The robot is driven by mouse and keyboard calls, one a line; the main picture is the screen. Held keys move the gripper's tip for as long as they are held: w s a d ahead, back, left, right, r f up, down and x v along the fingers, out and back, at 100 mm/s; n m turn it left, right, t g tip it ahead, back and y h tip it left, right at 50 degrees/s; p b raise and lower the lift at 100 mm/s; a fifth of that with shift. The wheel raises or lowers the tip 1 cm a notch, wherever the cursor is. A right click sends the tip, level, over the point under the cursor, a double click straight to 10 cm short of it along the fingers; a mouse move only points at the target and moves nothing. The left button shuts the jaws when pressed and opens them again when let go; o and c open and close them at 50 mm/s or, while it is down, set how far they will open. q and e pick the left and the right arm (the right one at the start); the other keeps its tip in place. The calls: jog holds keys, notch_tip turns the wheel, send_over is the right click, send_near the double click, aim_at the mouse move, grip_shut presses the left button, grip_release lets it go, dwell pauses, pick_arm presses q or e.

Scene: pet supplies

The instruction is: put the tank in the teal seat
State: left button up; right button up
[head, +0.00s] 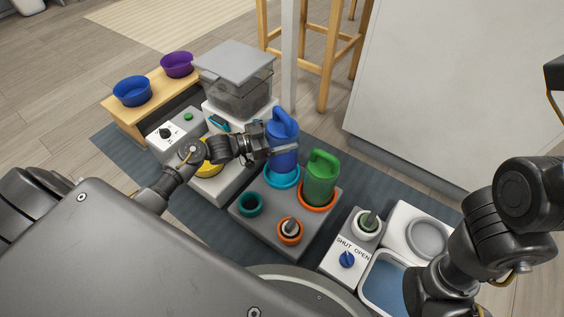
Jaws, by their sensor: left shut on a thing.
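A bright teal-blue ring seat (282,183) lies directly under the tank. I cannot tell whether the tank's bottom rests in it or hangs just above. A green tank (321,178) stands in an orange ring seat (317,206) to the right. A smaller dark teal ring (250,211) is empty at the front left of the base. My right gripper is out of view.
A small orange ring (289,239) holds a grey peg. A lidded clear bin (237,88) stands behind left. Blue (132,98) and purple (177,70) bowls sit on a wooden stand. A SHUT/OPEN valve unit (346,258) and a water tray (385,285) lie at the right.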

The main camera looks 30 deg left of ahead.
pick_arm(q)
notch_tip(320, 180, down, 3)
jog(key=shift+f+b, duration=0.1)
jog(key=shift+b, duration=0.5)
notch_tip(320, 180, down, 4)
jog(key=b, duration=0.3)
jog(key=shift+r, duration=0.2)
jog(key=shift+f, duration=0.1)
